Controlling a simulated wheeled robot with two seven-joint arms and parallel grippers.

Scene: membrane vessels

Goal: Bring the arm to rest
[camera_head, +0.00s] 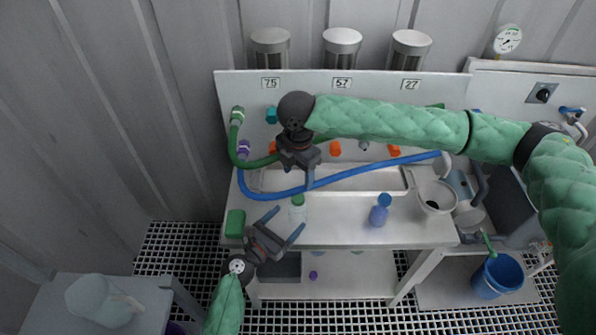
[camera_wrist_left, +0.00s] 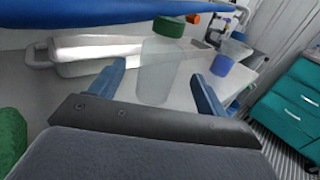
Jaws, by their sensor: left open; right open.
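My left gripper (camera_head: 289,219) is open at the front edge of the bench, its arm coming in from the lower left. Its two blue fingers also show in the left wrist view (camera_wrist_left: 160,80). A clear bottle with a green cap (camera_head: 297,206) stands on the bench just beyond the fingertips. In the left wrist view the bottle (camera_wrist_left: 158,70) appears between the fingers, with a gap on each side. My right gripper (camera_head: 300,172) is open and points down over the back of the bench, near the hoses. Its arm crosses from the right; one finger is clear, the other is hard to see.
A blue hose (camera_head: 350,177) and a green hose (camera_head: 236,140) run around the sink tray. A blue-capped bottle (camera_head: 379,212) and a white jug (camera_head: 434,198) stand to the right. A green block (camera_head: 235,223) lies left of my left gripper. A blue bucket (camera_head: 497,277) is at lower right.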

